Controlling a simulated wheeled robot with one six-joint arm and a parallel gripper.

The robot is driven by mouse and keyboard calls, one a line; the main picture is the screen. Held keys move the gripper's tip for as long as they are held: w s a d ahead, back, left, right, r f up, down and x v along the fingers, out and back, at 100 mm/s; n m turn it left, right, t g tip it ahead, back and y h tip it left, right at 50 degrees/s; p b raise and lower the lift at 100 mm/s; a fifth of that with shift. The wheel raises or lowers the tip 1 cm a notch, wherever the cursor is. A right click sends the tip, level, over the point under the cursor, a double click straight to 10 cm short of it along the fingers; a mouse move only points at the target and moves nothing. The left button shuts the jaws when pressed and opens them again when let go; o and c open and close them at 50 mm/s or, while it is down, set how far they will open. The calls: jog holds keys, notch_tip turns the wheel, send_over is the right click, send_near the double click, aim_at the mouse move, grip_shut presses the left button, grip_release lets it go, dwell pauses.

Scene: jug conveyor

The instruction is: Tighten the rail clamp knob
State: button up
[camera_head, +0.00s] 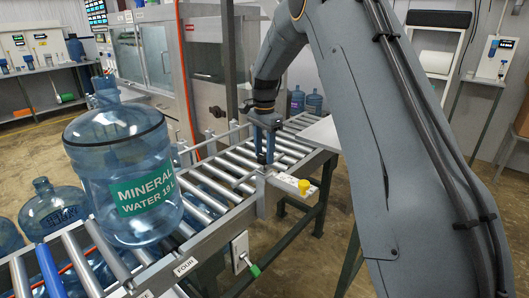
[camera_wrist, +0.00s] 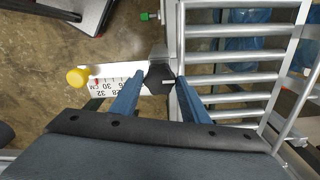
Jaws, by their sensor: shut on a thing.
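The rail clamp knob (camera_wrist: 156,80) is dark and many-sided in the wrist view. It sits at the inner end of a white scale bar (camera_wrist: 105,82), beside the conveyor's side frame. My gripper (camera_wrist: 158,86) has its two blue fingers on either side of the knob and is shut on it. In the head view my gripper (camera_head: 265,160) points down at the near side of the conveyor, and its fingers hide the knob. The scale bar (camera_head: 291,184) sticks out from the conveyor there, with a yellow knob (camera_head: 304,187) at its outer end.
A large blue water jug (camera_head: 126,160) stands upright on the roller conveyor (camera_head: 221,214), left of my gripper. More jugs (camera_head: 52,209) are beyond it at the left. Open floor lies in front of the conveyor.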

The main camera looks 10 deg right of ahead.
aim_at(264, 155)
jog(key=shift+w+r, duration=0.15)
jog(key=o, duration=1.1)
jog(key=shift+c, duration=0.2)
jog(key=shift+r+b, duration=1.1)
jog(key=shift+r, duration=2.75)
jog(key=s+f+n, duration=0.4)
jog(key=s, duration=0.7)
jog(key=s+f+n, duration=0.4)
jog(key=s+f, duration=0.1)
jog(key=s, duration=0.7)
jog(key=s+f+n+t, duration=0.1)
jog(key=s+f+n, duration=0.3)
jog(key=s, duration=0.7)
jog(key=shift+s+f+n, duration=0.25)
jog(key=shift+s+n, duration=0.15)
jog(key=shift+n, duration=0.2)
